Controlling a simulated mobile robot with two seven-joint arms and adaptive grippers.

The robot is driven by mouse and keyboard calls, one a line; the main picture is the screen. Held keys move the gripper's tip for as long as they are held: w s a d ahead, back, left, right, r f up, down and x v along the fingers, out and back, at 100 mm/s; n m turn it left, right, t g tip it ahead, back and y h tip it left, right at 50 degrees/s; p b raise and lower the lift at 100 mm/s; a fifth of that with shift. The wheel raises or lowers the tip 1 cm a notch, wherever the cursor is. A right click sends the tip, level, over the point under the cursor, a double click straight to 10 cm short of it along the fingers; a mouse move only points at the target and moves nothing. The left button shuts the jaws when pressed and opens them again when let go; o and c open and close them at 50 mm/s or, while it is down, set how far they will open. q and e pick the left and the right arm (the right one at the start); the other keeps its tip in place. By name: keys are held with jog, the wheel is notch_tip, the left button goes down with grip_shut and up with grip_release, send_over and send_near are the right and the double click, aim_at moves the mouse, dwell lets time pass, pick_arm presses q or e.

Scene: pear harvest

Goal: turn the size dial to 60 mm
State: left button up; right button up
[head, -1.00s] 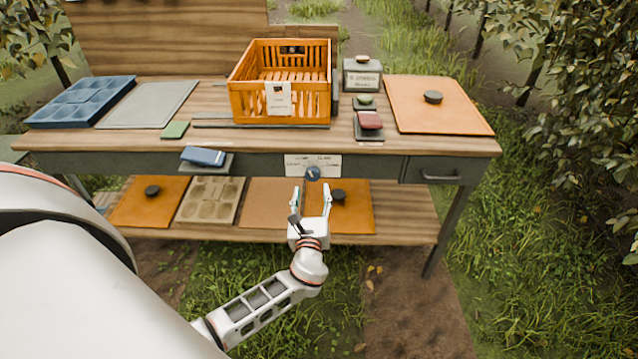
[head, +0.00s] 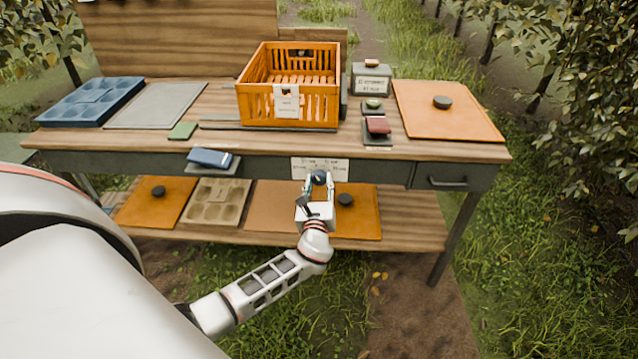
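The size dial (head: 319,178) is a small dark blue knob on the front edge of the bench, below a white label plate (head: 320,165) with small print too fine to read. My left gripper (head: 319,184) is at the dial from the front, with one finger on each side of it. The fingers look parted around the knob; whether they touch it is too small to tell. The dial's pointer is hidden or too small to read. My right gripper is not in view.
An orange crate (head: 258,105) stands on the bench top. A blue pad (head: 211,158) sits at the front edge left of the dial, and a drawer (head: 440,177) is to the right. A lower shelf (head: 410,232) holding orange boards lies below my gripper.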

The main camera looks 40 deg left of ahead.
pick_arm(q)
jog(key=shift+f, duration=0.1)
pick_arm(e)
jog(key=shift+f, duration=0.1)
pick_arm(q)
jog(key=shift+s+f+n+b, duration=0.1)
jog(key=shift+f+n+b, duration=0.05)
jog(key=shift+n+b, duration=0.45)
jog(key=shift+f+n+b, duration=0.15)
jog(key=shift+n+b, duration=0.5)
jog(key=shift+n, duration=0.55)
jog(key=n+b, duration=0.1)
jog(key=n, duration=0.2)
jog(key=shift+b, duration=0.4)
jog(key=shift+n+b, duration=0.5)
jog(key=shift+n, duration=0.5)
jog(key=shift+r, duration=0.25)
jog(key=shift+n, duration=0.3)
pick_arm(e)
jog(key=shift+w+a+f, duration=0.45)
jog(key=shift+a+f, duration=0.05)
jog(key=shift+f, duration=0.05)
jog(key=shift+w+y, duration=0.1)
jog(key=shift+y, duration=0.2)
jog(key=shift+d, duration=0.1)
